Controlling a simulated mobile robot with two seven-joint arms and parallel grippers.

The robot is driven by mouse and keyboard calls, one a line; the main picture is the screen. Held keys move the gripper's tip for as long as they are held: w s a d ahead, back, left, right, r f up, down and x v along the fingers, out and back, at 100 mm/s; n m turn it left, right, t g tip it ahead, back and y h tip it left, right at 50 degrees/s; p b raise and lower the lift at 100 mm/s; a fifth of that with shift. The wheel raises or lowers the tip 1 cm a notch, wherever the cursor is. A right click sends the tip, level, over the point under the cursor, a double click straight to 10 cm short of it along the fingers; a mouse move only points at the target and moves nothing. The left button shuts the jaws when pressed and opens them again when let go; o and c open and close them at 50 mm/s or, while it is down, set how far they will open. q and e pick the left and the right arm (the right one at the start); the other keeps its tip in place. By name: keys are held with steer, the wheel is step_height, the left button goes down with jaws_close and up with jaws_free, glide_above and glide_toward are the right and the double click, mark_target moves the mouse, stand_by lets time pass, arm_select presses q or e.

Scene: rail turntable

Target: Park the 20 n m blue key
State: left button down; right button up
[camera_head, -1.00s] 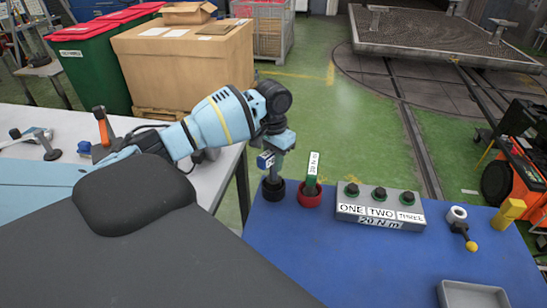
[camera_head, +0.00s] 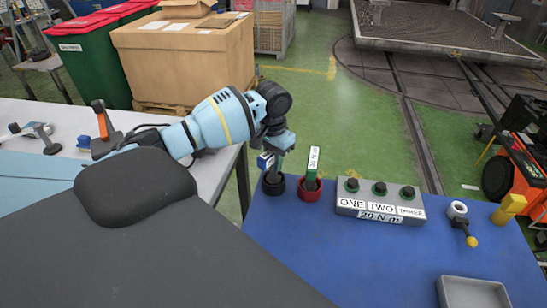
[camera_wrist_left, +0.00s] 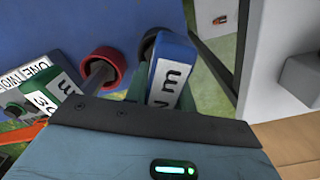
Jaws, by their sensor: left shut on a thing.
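My left gripper (camera_head: 277,143) is shut on the blue key (camera_head: 264,160), which carries a white label. It holds the key upright at the black ring holder (camera_head: 273,184) on the blue table. In the left wrist view the blue key (camera_wrist_left: 172,72) covers part of the black ring (camera_wrist_left: 149,44); I cannot tell how deep its lower end sits. A green key (camera_head: 313,163) with a white label stands in the red ring holder (camera_head: 309,190) just to the right. A grey block (camera_head: 346,211) is marked ONE, TWO, THREE and 20 N m. My right gripper is not in view.
A grey tray (camera_head: 447,284), a yellow-knobbed handle (camera_head: 471,240) and a yellow block (camera_head: 508,208) are on the right of the blue table (camera_head: 300,240). Its middle front is clear. A white table (camera_head: 215,170) is at left.

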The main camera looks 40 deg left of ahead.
arm_select(q)
steer(key=shift+f, duration=0.35)
steer(key=c, duration=1.1)
jaws_free()
steer(key=shift+r, duration=3.95)
